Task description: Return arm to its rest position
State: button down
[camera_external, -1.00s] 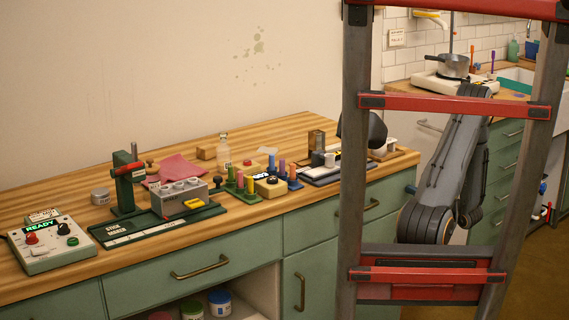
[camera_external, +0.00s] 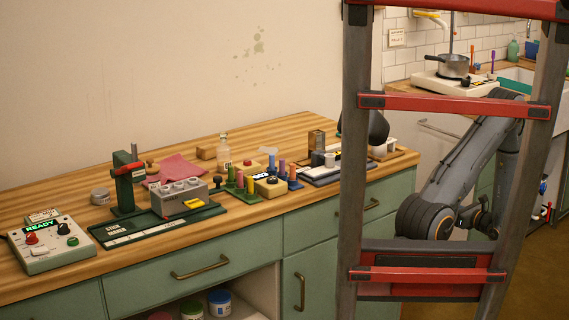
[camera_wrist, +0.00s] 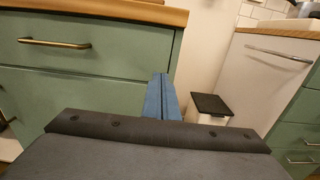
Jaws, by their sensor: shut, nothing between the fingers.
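My gripper's blue fingers (camera_wrist: 162,97) show in the wrist view, together and empty. In the picture they overlap the right end of a green drawer cabinet (camera_wrist: 90,75); I cannot tell the gap between them. In the external view my grey arm (camera_external: 468,165) is folded, its elbow high at the right, behind a red-and-grey ladder-like frame (camera_external: 455,105). My gripper is hidden there.
The wooden worktop (camera_external: 270,133) holds a control box (camera_external: 50,245) reading READY, a green press (camera_external: 123,185) and several pigment items. A dark-lidded bin (camera_wrist: 210,107) stands beside the cabinet. A stove with a pot (camera_external: 453,66) is behind.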

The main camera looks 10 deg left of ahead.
jog(key=s+a+r+n+g+h, duration=0.2)
jog(key=s+a+n+g, duration=0.6)
jog(key=s+a+n, duration=0.15)
jog(key=s+a+r+n+g+h, duration=0.3)
jog(key=s+a+n+g, duration=0.5)
jog(key=a, duration=0.2)
jog(key=s+d+r+n+t+h+p, duration=0.3)
jog(key=d+r+n+h+p, duration=0.4)
jog(key=p, duration=0.5)
notch_tip(320, 180, up, 2)
jog(key=shift+s+d+r+n+h+p, duration=0.2)
jog(key=shift+s+n+h+p, duration=0.2)
jog(key=shift+n, duration=0.85)
